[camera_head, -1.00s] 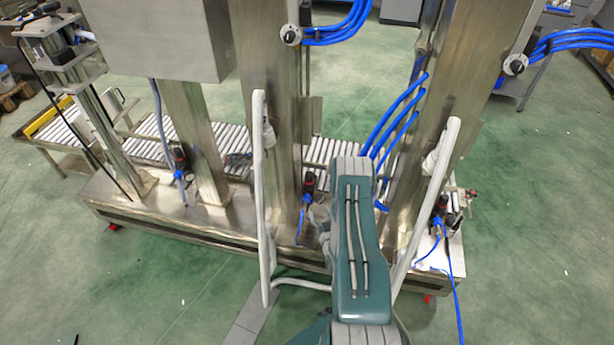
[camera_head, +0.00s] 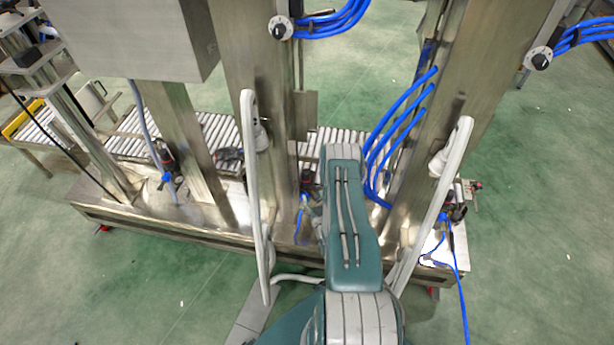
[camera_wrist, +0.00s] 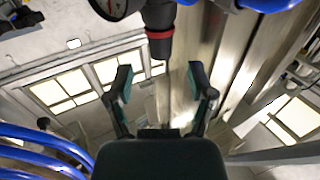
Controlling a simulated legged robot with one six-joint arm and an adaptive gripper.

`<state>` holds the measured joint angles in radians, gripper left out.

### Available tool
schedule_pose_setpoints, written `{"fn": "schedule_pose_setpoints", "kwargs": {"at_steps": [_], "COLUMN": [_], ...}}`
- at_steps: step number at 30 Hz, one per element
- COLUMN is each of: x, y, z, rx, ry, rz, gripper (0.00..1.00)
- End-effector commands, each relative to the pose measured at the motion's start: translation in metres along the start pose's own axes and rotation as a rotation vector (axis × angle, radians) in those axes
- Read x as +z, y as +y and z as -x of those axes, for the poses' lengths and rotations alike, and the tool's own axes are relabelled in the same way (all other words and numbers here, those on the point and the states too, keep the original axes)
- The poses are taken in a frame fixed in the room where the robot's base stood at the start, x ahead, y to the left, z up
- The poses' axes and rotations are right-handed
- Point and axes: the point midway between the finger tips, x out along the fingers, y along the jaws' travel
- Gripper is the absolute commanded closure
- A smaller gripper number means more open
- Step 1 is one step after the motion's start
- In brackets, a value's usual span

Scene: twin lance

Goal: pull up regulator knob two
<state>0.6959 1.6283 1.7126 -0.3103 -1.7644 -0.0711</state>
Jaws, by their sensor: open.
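In the wrist view a black regulator knob (camera_wrist: 159,42) with a red ring points down from the top of the picture, with a round gauge (camera_wrist: 117,5) beside it. My gripper (camera_wrist: 162,86) is open, its two dark fingers apart and empty. The knob's end is above the gap between the fingertips in the picture; no contact shows. In the head view the middle regulator (camera_head: 308,177) stands on the steel base just left of my arm. Other regulators are at left (camera_head: 165,158) and at right (camera_head: 456,212). My gripper is mostly hidden behind my arm there.
Steel columns (camera_head: 255,60) stand on both sides of my arm. Blue hoses (camera_head: 395,120) hang at the right column and also cross the lower left of the wrist view (camera_wrist: 40,150). A roller conveyor (camera_head: 218,130) lies behind. Green floor is open in front.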

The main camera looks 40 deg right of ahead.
Motion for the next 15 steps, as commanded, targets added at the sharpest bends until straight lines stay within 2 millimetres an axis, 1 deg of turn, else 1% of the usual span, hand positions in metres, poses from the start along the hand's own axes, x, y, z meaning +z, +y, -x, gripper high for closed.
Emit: {"fn": "schedule_pose_setpoints", "kwargs": {"at_steps": [1, 3, 9, 12, 15], "x": [-0.001, 0.0, 0.002, 0.002, 0.002], "y": [0.0, 0.0, 0.003, 0.003, 0.003], "z": [-0.01, -0.024, -0.062, -0.076, -0.086], "rx": [-0.001, -0.002, 0.0, -0.001, 0.0], "ry": [0.004, 0.003, 0.0, -0.001, -0.001], "rz": [0.001, 0.0, -0.005, -0.005, -0.005], "gripper": [0.31, 0.31, 0.31, 0.31, 0.31]}}
